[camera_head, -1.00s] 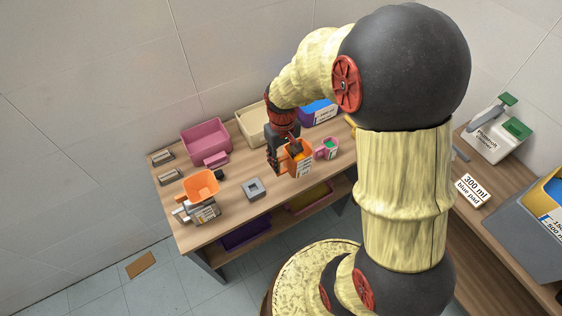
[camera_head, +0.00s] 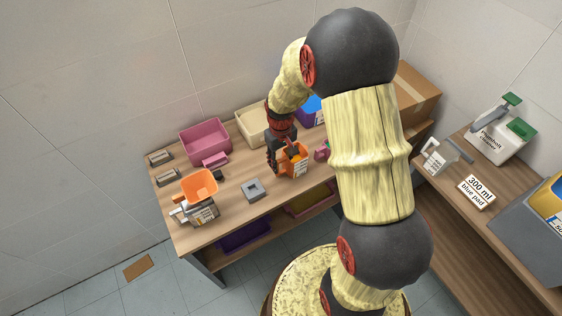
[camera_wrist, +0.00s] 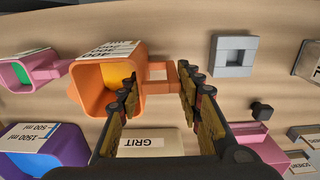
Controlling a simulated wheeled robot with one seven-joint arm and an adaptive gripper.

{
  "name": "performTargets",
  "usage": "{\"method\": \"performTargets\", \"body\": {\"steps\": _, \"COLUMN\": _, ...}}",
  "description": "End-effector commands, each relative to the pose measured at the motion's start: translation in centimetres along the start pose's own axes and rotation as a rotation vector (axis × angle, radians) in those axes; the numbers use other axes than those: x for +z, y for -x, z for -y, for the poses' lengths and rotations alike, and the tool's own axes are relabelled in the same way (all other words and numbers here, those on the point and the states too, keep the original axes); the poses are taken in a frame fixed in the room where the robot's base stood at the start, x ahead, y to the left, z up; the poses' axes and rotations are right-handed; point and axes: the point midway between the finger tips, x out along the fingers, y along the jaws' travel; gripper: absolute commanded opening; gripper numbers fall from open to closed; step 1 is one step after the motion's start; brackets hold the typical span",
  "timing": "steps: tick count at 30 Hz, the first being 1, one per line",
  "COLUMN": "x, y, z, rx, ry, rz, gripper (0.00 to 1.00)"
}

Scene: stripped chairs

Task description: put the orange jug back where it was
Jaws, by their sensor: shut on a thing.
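The orange jug (camera_head: 297,168) has a white label and a yellowish inside. It is upright over the front middle of the wooden table (camera_head: 232,205), between the pink jug and the grey square block. I cannot tell whether its base touches the tabletop. My gripper (camera_head: 274,160) is shut on the jug's handle. In the wrist view the orange jug (camera_wrist: 92,92) is left of my gripper (camera_wrist: 155,92), and its handle lies between the fingers. The pink jug (camera_head: 321,153), green inside, is close to its right, partly hidden by my arm.
A grey square block (camera_head: 254,189) with a recess lies left of the jug. A machine with an orange hopper (camera_head: 200,184) stands further left. A pink bin (camera_head: 206,142), a beige bin (camera_head: 250,124) and a blue-purple container (camera_head: 313,108) line the back. A side bench holds labelled containers.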

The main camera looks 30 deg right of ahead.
Motion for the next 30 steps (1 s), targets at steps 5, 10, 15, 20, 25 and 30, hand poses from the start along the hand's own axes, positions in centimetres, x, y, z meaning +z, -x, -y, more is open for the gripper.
{"method": "performTargets", "body": {"steps": 5, "x": 0.0, "y": 0.0, "z": 0.0, "rx": 0.000, "ry": 0.000, "rz": -0.001, "gripper": 0.00}}
{"method": "performTargets", "body": {"steps": 10, "x": 0.0, "y": -0.2, "z": 0.0, "rx": 0.000, "ry": 0.000, "rz": 0.001, "gripper": 0.39}}
{"method": "performTargets", "body": {"steps": 15, "x": 0.0, "y": -0.2, "z": 0.0, "rx": 0.000, "ry": 0.000, "rz": 0.001, "gripper": 0.49}}
{"method": "performTargets", "body": {"steps": 20, "x": 0.0, "y": -0.2, "z": 0.0, "rx": 0.000, "ry": 0.000, "rz": 0.001, "gripper": 0.54}}
{"method": "performTargets", "body": {"steps": 25, "x": 0.0, "y": -0.2, "z": 0.0, "rx": 0.000, "ry": 0.000, "rz": 0.001, "gripper": 0.54}}
{"method": "performTargets", "body": {"steps": 30, "x": 0.0, "y": 0.8, "z": 0.0, "rx": 0.000, "ry": 0.000, "rz": -0.001, "gripper": 0.54}}
